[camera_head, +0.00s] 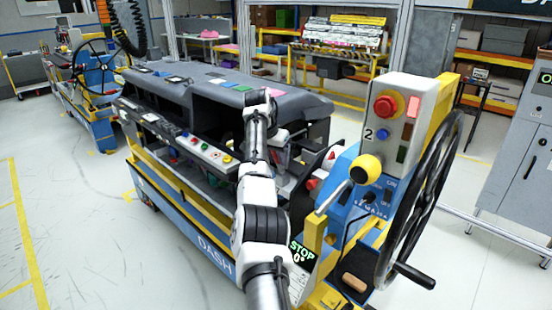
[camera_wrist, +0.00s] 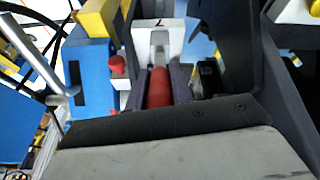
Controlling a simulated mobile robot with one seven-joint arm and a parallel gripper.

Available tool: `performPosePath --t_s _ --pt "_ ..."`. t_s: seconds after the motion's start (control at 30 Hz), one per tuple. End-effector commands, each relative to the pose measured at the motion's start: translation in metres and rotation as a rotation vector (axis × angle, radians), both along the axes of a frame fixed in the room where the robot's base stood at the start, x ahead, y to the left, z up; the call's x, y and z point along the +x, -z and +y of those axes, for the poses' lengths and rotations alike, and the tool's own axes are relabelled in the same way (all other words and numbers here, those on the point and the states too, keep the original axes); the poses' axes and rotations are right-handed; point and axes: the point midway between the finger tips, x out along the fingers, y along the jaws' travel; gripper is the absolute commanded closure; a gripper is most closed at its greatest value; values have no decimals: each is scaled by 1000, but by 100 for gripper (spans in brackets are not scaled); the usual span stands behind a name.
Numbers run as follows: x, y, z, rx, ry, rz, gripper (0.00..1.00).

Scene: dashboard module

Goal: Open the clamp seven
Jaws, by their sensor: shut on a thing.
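Clamp seven shows in the wrist view as a red handle (camera_wrist: 159,90) on a light metal lever (camera_wrist: 159,48). Behind it is a white plate (camera_wrist: 172,24) marked 7. My gripper (camera_wrist: 160,80) has its two dark purplish fingers on either side of the red handle and is shut on it. The handle points toward the wrist camera, and its near end is partly covered by the gripper body. In the head view my arm reaches over the dashboard module (camera_head: 297,93), and the fingers cannot be made out there.
A dark panel (camera_wrist: 275,75) is close on the right. The black handwheel (camera_head: 425,200) and white control box (camera_head: 390,112) stand right of my arm. Open floor lies at left.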

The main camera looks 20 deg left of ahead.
Motion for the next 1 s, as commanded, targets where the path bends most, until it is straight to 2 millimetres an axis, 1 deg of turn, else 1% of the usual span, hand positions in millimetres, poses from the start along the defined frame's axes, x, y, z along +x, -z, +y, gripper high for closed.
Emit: performPosePath --t_s 0.67,0.7,0.83,1.0 --pt "2 -1 -1 11 1 20 100" --pt "2 -1 -1 11 1 20 72" --pt "2 -1 -1 9 0 20 56" --pt "1 -1 0 9 -1 20 56"
